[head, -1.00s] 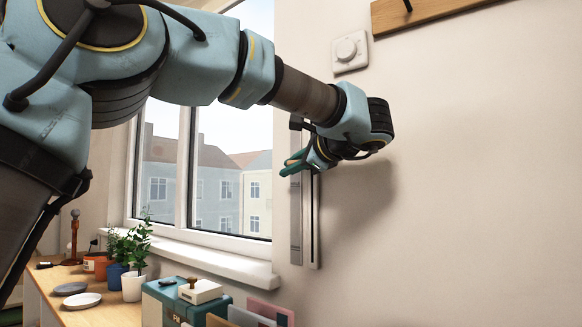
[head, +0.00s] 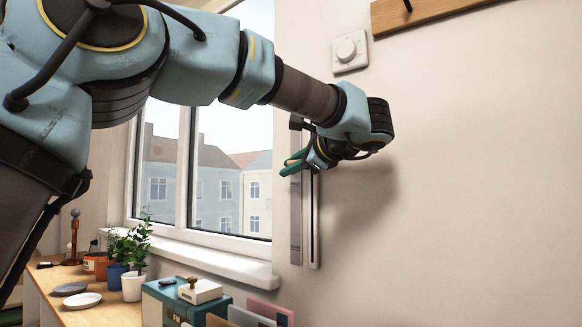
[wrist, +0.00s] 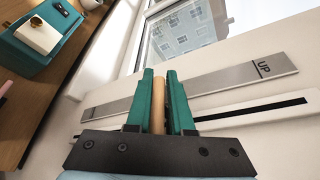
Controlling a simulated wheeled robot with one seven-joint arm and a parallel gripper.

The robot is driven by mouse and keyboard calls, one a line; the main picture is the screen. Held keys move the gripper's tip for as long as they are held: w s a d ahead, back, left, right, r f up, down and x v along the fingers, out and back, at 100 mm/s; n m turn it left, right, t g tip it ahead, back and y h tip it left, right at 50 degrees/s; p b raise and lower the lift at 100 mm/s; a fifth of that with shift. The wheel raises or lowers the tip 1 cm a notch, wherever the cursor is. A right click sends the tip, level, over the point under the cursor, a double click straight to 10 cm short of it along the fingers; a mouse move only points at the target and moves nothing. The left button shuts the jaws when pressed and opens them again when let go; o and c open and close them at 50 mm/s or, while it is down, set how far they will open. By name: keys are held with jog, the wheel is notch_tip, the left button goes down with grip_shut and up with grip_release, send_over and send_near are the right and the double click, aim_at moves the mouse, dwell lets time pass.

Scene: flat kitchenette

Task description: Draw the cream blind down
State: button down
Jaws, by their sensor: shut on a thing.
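My gripper (head: 288,166) is up against the wall beside the window, at the upper part of a vertical white track with a black slot (head: 314,235). In the wrist view, its green fingers (wrist: 159,74) are shut on a slim wooden handle (wrist: 159,96). The track's slot shows there at the right (wrist: 275,106). I cannot make out the cream blind; my arm hides part of the window.
A white sill (head: 215,262) juts out below the window. Below it, a wooden surface (head: 105,312) holds potted plants (head: 133,285), plates (head: 83,300) and a teal box (head: 160,300). A dial (head: 349,52) and wooden rail (head: 420,12) are above right. The wall to the right is bare.

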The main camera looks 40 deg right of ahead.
notch_tip(320, 180, down, 21)
jog(key=b, duration=1.3)
jog(key=shift+r+b, duration=0.15)
jog(key=shift+b, duration=0.25)
jog(key=c, duration=0.8)
grip_release()
jog(key=shift+d, duration=0.1)
jog(key=shift+c, duration=0.2)
jog(key=shift+o, duration=0.2)
jog(key=v, duration=1)
jog(key=shift+s, duration=0.4)
jog(key=shift+r, duration=0.15)
